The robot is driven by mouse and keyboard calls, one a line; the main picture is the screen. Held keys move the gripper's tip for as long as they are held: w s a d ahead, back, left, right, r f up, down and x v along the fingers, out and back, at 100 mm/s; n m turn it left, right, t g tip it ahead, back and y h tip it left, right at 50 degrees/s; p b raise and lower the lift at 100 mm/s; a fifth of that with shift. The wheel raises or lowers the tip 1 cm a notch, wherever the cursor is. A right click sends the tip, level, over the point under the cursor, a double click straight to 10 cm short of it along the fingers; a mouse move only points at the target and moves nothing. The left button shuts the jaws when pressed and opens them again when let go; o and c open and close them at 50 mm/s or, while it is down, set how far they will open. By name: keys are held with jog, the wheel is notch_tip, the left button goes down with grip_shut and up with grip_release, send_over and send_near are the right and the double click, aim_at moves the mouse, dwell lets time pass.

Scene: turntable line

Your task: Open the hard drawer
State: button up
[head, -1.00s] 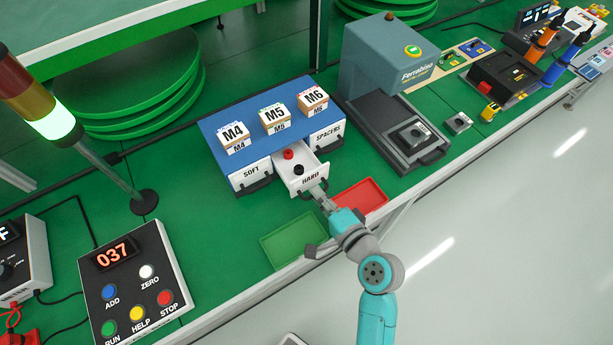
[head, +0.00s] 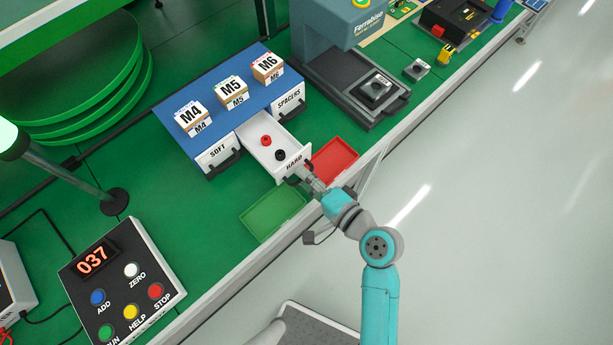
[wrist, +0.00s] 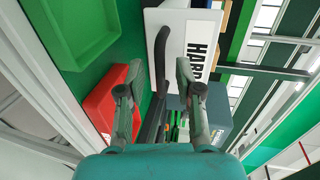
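The HARD drawer (head: 271,146) is the white middle drawer of the blue cabinet (head: 185,148). It stands well out, showing a red and a black round piece inside. Its dark handle (wrist: 160,60) runs between the fingers of my gripper (wrist: 160,72) in the wrist view, beside the HARD label. The fingers stand apart, with narrow gaps to the handle; contact is hard to judge. In the head view my gripper (head: 310,181) is right at the drawer front and partly covers the handle.
A red tray (head: 345,151) is right of the drawer and a green tray (head: 257,226) is in front of it. The SOFT drawer (head: 216,153) and SPACERS drawer (head: 291,102) are shut. Boxes marked M4, M5 and M6 stand on the cabinet. A button panel (head: 85,285) is at lower left.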

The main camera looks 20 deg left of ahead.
jog(key=v, duration=1.2)
jog(key=shift+f, duration=0.15)
dwell(0.5)
jog(key=s+d+f+m+t+h, duration=0.1)
jog(key=s+d+f+t+h, duration=0.3)
jog(key=d, duration=0.3)
jog(key=s+d+f+m+t+h, duration=0.1)
jog(key=s+d+f+t+h, duration=0.1)
jog(key=s+d+f+h, duration=0.35)
jog(key=s+d+r+n+t+h, duration=0.2)
jog(key=s+d+r+n+h, duration=0.2)
jog(key=s+d+r+n, duration=0.2)
jog(key=s+d+r, duration=0.2)
jog(key=s+r, duration=0.2)
jog(key=r, duration=0.1)
jog(key=shift+s+d+r+t+h, duration=0.15)
jog(key=shift+s+r+t+h, duration=0.1)
jog(key=shift+s+t+h, duration=0.15)
